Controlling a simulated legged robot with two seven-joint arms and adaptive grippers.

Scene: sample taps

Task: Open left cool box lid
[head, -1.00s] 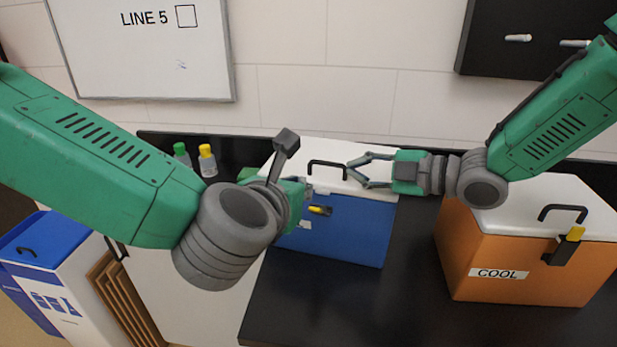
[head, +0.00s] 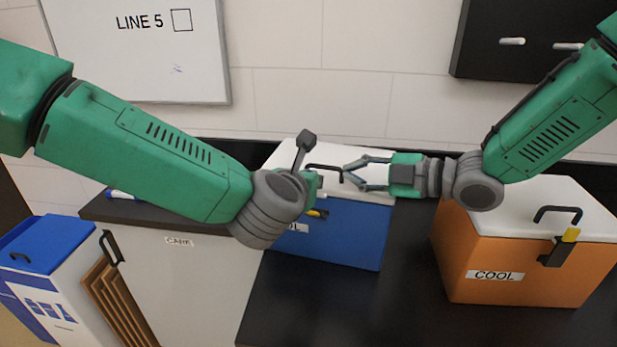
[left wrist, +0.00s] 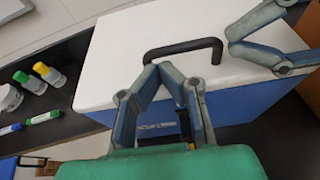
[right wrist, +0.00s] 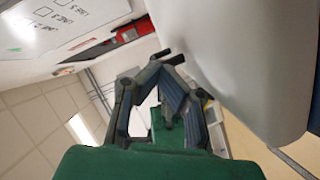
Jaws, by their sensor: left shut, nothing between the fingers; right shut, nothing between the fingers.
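The left cool box (head: 345,235) is blue, with a white lid (head: 292,155) that is down. Its black handle (head: 325,168) stands on the lid; the left wrist view shows the handle (left wrist: 183,48) too. A yellow-tipped latch (head: 317,213) is on the front, partly behind my left wrist. My left gripper (left wrist: 160,70) is shut and empty, its tips beside the near left end of the handle; contact cannot be told. My right gripper (head: 347,173) is shut and empty, over the lid just right of the handle. It also shows in the right wrist view (right wrist: 166,60).
An orange cool box (head: 530,270) with a white lid stands to the right on the dark counter (head: 320,310). Several bottles (left wrist: 45,72) and markers (left wrist: 42,118) lie left of the blue box. A blue-lidded bin (head: 50,245) is at far left. The counter front is clear.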

